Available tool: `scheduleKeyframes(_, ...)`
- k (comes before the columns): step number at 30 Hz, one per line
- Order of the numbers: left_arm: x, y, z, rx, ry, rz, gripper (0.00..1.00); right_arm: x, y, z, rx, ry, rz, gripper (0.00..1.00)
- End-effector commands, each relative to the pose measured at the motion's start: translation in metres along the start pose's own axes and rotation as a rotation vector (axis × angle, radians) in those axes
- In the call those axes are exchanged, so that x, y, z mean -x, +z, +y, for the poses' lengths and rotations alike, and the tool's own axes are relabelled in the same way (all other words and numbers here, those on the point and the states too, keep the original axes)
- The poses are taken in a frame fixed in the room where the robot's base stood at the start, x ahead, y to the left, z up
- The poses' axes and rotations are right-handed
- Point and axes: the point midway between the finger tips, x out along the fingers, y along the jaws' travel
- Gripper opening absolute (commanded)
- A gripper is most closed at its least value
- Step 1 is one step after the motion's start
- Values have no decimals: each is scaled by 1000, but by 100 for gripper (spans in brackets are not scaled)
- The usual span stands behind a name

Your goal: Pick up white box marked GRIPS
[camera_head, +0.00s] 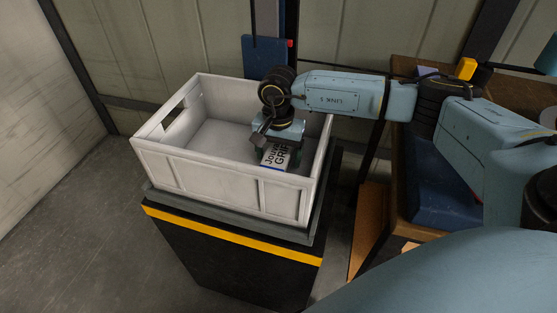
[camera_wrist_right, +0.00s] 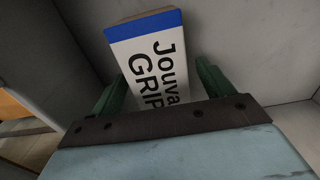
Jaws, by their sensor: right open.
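The white box marked GRIPS (camera_head: 274,157) has a blue band at one end and lies inside the white crate (camera_head: 222,180), towards its right side. In the right wrist view the box (camera_wrist_right: 148,55) shows the dark letters "Jouva" and "GRIP", the rest hidden behind my gripper. My right gripper (camera_head: 272,148) reaches down into the crate over the box. In the wrist view its green fingers (camera_wrist_right: 158,88) are open, one on each side of the box. I cannot tell whether they touch it. My left gripper is not in view.
The crate stands on a dark stand (camera_head: 230,262) with a yellow stripe. Its walls rise around my right gripper, and the rest of its inside looks empty. A wooden bench (camera_head: 400,190) with a blue item (camera_head: 440,205) is at the right. Open floor (camera_head: 90,220) lies to the left.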

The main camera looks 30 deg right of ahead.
Motion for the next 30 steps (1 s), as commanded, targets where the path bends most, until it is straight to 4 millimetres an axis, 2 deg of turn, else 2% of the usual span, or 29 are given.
scheduleKeyframes(4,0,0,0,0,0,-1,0,0,0,0,0,0,0,79)
scheduleKeyframes(17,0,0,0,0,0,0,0,1,0,0,0,0,0,23)
scheduleKeyframes(25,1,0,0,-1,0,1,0,6,0,-1,0,-3,1,23)
scheduleKeyframes(27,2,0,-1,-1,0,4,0,13,-1,-1,-1,-4,1,23)
scheduleKeyframes(30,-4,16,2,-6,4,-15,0,32,-1,-1,0,-6,2,23)
